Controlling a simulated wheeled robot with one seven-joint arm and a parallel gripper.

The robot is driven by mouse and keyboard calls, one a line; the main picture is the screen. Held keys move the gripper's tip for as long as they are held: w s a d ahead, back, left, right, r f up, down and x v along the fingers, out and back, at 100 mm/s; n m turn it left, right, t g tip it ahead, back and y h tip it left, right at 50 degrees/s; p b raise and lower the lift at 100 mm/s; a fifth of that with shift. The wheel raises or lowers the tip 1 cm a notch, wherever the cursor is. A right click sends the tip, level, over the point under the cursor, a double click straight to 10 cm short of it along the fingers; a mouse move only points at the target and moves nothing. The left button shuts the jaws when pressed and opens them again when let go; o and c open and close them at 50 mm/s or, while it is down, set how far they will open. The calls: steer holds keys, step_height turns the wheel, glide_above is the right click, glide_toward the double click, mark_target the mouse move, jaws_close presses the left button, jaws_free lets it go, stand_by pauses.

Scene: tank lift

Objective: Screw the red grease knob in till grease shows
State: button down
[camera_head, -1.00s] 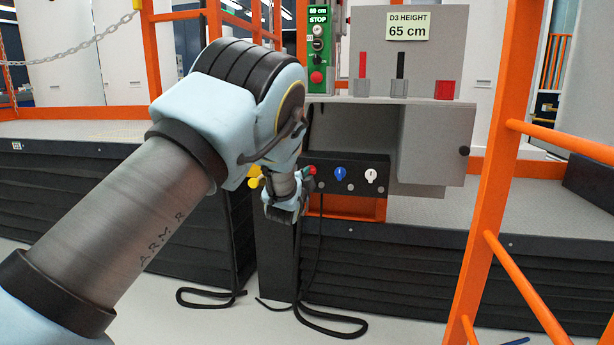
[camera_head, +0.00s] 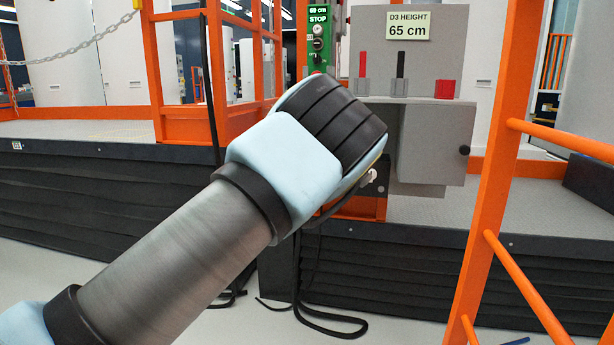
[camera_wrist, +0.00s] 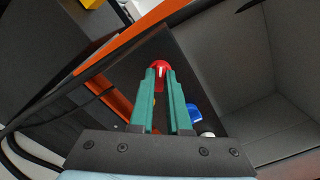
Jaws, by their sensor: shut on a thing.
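In the wrist view, my gripper (camera_wrist: 159,78) has its two green fingers closed on the red knob (camera_wrist: 160,66). The knob's rounded red top shows just past the fingertips, and a strip of red shows between them. The blue knob (camera_wrist: 193,112) and the white knob (camera_wrist: 207,134) are to the right of the fingers, apart from them. In the head view my arm hides the gripper, the red knob and the blue knob; only the white knob (camera_head: 371,175) shows at the arm's edge. I see no grease in either view.
The grey cabinet (camera_head: 432,145) hangs right of the knobs, below the shelf with red and black tools (camera_head: 400,72). A sign above reads D3 HEIGHT 65 cm (camera_head: 408,25). An orange post (camera_head: 487,190) stands at the right. A black cable (camera_head: 335,322) loops on the floor.

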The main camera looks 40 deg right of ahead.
steer(key=m+b, duration=0.1)
steer(key=m, duration=0.4)
stand_by(0.5)
steer(key=c, duration=0.9)
jaws_free()
steer(key=shift+s, duration=0.1)
steer(key=p+v, duration=0.2)
steer(key=v, duration=0.8)
steer(key=shift+s+a, duration=0.1)
steer(key=shift+a, duration=0.25)
